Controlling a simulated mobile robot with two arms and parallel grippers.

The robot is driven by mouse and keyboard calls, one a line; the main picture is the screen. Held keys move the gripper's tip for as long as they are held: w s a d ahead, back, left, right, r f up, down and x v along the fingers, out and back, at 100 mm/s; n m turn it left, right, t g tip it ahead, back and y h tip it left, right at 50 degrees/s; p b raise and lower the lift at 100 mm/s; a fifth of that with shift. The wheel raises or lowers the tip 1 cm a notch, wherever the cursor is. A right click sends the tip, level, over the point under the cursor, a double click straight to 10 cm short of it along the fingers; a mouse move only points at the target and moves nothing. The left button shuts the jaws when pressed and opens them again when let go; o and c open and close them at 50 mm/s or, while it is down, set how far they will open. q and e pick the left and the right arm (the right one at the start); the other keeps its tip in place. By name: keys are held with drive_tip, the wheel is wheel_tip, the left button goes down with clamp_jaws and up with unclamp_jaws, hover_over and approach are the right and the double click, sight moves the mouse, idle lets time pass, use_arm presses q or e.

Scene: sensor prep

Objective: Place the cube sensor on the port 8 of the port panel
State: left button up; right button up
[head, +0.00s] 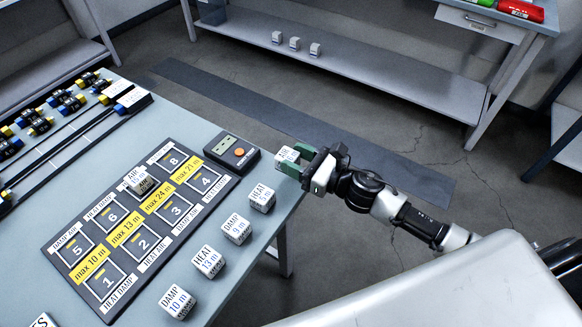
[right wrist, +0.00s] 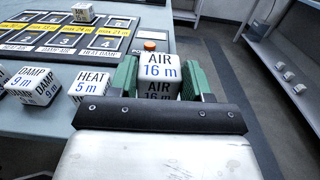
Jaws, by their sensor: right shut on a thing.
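My right gripper (head: 298,160) is shut on a white cube sensor (head: 287,155), held at the table's right edge beside the handheld meter. In the right wrist view the cube (right wrist: 160,66) reads "AIR 16 m" and sits between the green fingers (right wrist: 159,80). The dark port panel (head: 152,243) lies on the table to the left, with numbered ports and yellow range labels. Port 8 (head: 174,159) is at its far end and looks empty, beside the "max 21 m" label. Another AIR cube (head: 139,181) stands on the port between 6 and 8. My left gripper is not in view.
A meter with an orange button (head: 233,151) lies beside the panel's far right corner. Cubes HEAT 5 m (head: 262,198), DAMP 9 m (head: 237,229), HEAT 13 m (head: 208,261) and DAMP 10 m (head: 178,302) line the table's right side.

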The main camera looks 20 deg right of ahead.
drive_tip(key=shift+w+a+f, duration=0.3)
drive_tip(key=shift+a+f, duration=0.15)
drive_tip(key=shift+a, duration=0.05)
drive_tip(key=shift+f, duration=1.7)
drive_tip(key=shift+f+b, duration=0.1)
drive_tip(key=shift+b, duration=0.2)
drive_tip(key=shift+f, duration=0.15)
drive_tip(key=o, duration=0.9)
drive_tip(key=shift+o, duration=0.2)
